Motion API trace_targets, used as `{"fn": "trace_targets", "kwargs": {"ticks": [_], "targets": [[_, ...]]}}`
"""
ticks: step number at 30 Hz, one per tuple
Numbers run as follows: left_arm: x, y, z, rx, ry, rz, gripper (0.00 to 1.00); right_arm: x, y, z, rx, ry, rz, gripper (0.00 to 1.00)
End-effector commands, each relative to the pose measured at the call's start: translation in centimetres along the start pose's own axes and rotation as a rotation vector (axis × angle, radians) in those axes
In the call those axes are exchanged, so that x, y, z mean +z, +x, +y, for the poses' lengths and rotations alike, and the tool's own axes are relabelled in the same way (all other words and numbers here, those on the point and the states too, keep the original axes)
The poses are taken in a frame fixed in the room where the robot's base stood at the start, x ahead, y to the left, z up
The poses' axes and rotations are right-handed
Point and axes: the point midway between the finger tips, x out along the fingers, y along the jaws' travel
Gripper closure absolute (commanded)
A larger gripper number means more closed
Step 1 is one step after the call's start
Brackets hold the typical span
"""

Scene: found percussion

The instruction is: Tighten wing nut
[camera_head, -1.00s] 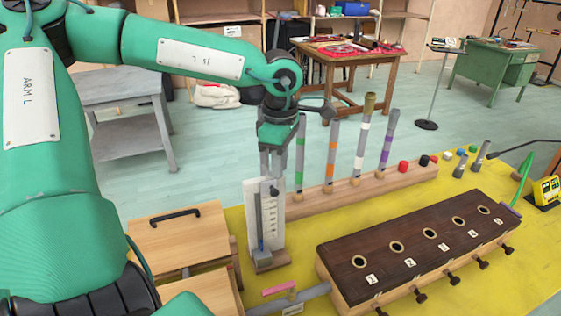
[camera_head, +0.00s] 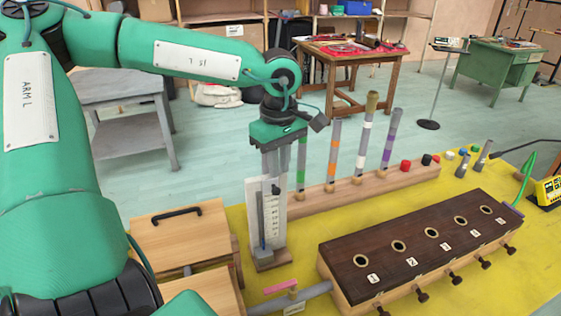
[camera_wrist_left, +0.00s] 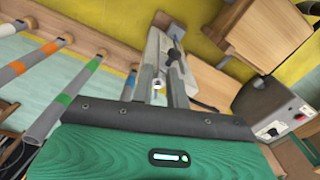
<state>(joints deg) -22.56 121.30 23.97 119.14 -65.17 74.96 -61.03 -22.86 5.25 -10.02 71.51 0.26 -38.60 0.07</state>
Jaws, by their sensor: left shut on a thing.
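An upright white scale board (camera_head: 275,225) with tick marks stands on a small wooden base at the near left of the yellow mat. The small dark wing nut (camera_head: 276,189) is at the upper part of the board. My left gripper (camera_head: 273,176) points down at the top of the board, with its fingers shut on the wing nut. The left wrist view shows the fingers (camera_wrist_left: 163,80) against the board, with a dark part (camera_wrist_left: 176,38) beyond them. The fingers partly hide the contact. My right gripper is not in view.
A rail with several upright colour-banded tubes (camera_head: 333,155) stands behind the board. A dark wooden box (camera_head: 400,250) with numbered holes is at the right. A wooden drawer unit (camera_head: 180,235) is close on the left. Yellow mat (camera_head: 300,240) shows between them.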

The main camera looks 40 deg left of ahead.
Motion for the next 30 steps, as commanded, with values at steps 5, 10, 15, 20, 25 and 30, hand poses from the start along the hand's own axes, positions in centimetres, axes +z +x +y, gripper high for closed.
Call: {"fn": "trace_targets", "kwargs": {"ticks": [5, 10, 15, 20, 25, 30], "targets": [[-0.05, -0.18, 0.1, 0.005, 0.005, 0.002, 1.0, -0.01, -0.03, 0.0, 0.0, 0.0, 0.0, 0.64], [-0.06, -0.18, 0.04, 0.005, 0.036, 0.002, 1.0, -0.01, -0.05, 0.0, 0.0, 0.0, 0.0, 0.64], [-0.1, -0.18, -0.26, 0.005, 0.21, 0.002, 1.0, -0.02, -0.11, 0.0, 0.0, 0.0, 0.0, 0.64], [-0.16, -0.16, -0.48, 0.005, 0.334, 0.003, 1.0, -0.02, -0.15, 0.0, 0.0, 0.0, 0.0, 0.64], [-0.17, -0.15, -0.51, 0.004, 0.356, 0.004, 1.0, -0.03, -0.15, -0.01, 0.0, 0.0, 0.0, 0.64], [-0.17, -0.16, -0.51, 0.004, 0.358, 0.004, 1.0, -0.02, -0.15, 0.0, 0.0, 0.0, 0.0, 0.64]]}}
